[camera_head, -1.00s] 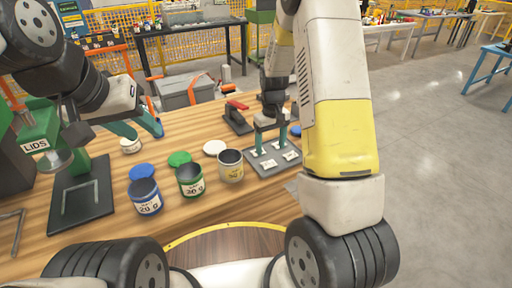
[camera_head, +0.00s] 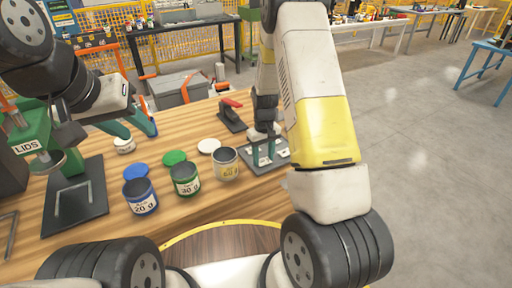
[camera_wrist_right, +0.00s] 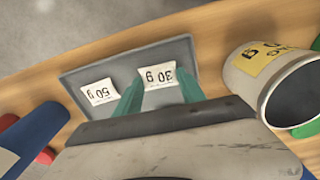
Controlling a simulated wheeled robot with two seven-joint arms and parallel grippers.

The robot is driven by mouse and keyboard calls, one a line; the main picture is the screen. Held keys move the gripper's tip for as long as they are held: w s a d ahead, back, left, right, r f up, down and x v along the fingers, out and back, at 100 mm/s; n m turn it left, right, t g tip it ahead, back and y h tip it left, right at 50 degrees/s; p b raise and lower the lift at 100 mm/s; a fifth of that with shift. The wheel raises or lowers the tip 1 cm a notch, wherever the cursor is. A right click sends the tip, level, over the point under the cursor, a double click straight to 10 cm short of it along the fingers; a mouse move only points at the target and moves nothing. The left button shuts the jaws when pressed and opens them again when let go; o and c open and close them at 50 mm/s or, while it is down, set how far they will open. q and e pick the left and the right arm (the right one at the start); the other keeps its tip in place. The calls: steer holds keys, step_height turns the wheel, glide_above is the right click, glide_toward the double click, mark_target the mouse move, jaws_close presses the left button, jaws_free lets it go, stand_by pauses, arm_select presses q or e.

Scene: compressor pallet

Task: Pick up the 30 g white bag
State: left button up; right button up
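The 30 g white bag (camera_wrist_right: 158,76) lies on a grey tray (camera_wrist_right: 122,70), its label upside down in the right wrist view. My right gripper (camera_wrist_right: 160,92) is open, with one teal finger towards each side of this bag. I cannot tell whether the fingers touch it. In the head view my right gripper (camera_head: 263,154) is low over the tray (camera_head: 282,162), and the bag cannot be told apart there. A 50 g white bag (camera_wrist_right: 100,92) lies to its left in the wrist view. My left gripper (camera_head: 139,129) is open and empty above the table's left part.
Open tins marked 20 g (camera_head: 141,200), 30 g (camera_head: 185,182) and a yellow-labelled tin (camera_head: 226,168) stand left of the tray, with lids behind them. A red-handled device (camera_head: 231,113) stands behind the tray. A green LIDS stand (camera_head: 36,140) is at left.

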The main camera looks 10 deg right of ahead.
steer(key=c, duration=0.6)
steer(key=shift+c, duration=0.2)
